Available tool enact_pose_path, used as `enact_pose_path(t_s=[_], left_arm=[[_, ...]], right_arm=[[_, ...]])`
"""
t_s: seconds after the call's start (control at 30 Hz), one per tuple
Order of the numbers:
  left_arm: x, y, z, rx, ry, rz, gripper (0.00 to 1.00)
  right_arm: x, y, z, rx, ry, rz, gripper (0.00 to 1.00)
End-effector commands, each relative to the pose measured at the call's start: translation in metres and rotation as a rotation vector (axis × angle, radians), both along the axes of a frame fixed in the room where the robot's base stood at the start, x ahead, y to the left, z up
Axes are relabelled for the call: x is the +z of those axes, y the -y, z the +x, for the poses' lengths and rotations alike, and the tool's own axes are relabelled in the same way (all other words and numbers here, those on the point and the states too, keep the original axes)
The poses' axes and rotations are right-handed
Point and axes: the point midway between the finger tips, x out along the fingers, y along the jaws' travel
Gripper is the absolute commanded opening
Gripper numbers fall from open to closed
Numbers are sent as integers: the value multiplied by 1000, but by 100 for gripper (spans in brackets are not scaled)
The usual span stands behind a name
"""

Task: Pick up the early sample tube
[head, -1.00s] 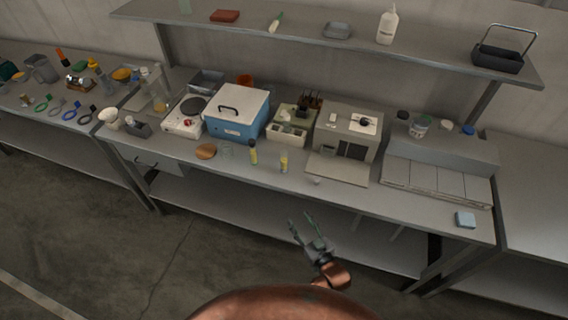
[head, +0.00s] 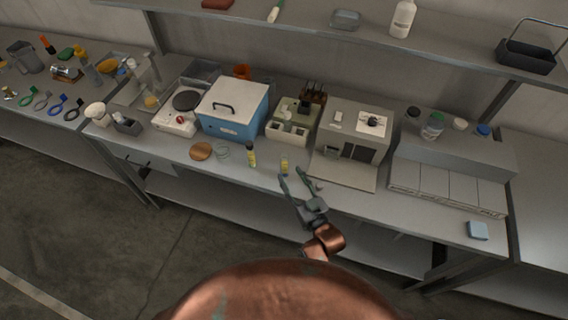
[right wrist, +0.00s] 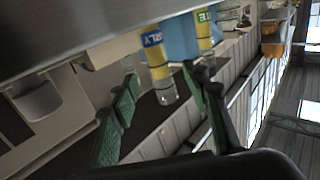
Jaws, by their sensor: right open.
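The early sample tube (head: 285,164) stands upright near the front edge of the bench, with a yellow band. In the right wrist view the tube appears beyond and between the two green fingers. A second yellow-banded tube (head: 251,157), with a dark top, stands to the left; its label (right wrist: 204,18) ends in "TE". My left gripper is not in view.
A blue box with a white lid (head: 233,112) and a beige device (head: 291,128) stand behind the tubes. A larger boxy instrument (head: 352,140) is to the right. A brown round pad (head: 201,151) lies at the left. The shelf (head: 270,22) overhangs the back.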

Motion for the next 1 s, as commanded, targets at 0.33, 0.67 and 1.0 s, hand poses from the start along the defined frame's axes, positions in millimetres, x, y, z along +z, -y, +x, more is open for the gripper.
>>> enact_pose_path(t_s=[0.33,0.67,1.0], left_arm=[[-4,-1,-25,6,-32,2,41],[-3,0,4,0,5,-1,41],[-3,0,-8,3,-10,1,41]], right_arm=[[-5,-21,41,0,0,0,43],[-5,-27,52,1,-1,-2,43],[-5,-27,51,1,-1,-2,23]])
